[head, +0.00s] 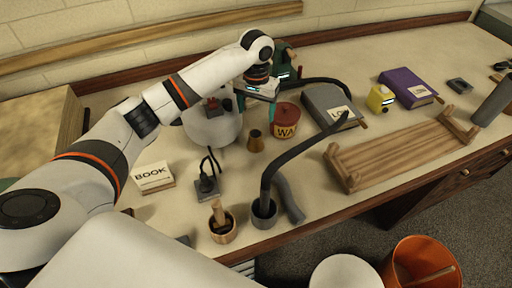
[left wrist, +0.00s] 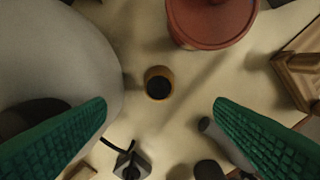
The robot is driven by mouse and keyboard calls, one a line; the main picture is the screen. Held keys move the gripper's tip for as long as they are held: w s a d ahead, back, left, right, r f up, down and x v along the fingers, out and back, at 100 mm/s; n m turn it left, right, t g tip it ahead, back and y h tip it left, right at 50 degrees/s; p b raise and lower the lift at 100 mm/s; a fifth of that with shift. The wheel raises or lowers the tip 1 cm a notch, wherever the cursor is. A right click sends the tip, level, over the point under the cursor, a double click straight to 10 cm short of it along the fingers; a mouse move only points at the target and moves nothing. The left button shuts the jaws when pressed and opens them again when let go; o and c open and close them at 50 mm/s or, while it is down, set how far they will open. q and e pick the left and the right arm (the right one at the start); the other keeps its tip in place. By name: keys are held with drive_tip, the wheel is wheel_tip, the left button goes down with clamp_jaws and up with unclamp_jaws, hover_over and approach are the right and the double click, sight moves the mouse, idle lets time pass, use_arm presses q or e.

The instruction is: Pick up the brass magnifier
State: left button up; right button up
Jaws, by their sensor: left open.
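The brass magnifier (head: 255,140) is a small brass, cup-like cylinder standing upright on the table, between the white round vessel and the red WAX pot. In the left wrist view the brass magnifier (left wrist: 159,83) shows from above as a brass ring with a dark round top, near the middle. My left gripper (head: 257,112) is open, its green fingers pointing down above the magnifier. In the left wrist view the fingers are spread wide, one on either side, not touching it. My right gripper is not in view.
The red WAX pot (head: 286,120) stands close on the right, and the white round vessel (head: 213,128) close on the left. A grey book (head: 330,103), a black-corded device (head: 207,188), a cup with a dark bent tube (head: 264,213) and a wooden rack (head: 400,153) stand around.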

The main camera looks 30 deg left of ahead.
sight(255, 134)
use_arm(q)
drive_tip(key=shift+w+a+f, duration=0.1)
drive_tip(key=shift+w+f, duration=0.1)
drive_tip(key=shift+f, duration=0.3)
drive_tip(key=shift+w+a+f, duration=0.1)
drive_tip(key=shift+w+f, duration=0.1)
drive_tip(key=shift+f, duration=0.25)
drive_tip(key=f, duration=0.7)
drive_tip(key=s+f+p, duration=0.1)
drive_tip(key=f, duration=0.3)
drive_tip(key=shift+d, duration=0.15)
drive_tip(key=shift+c, duration=0.3)
drive_tip(key=c, duration=1.1)
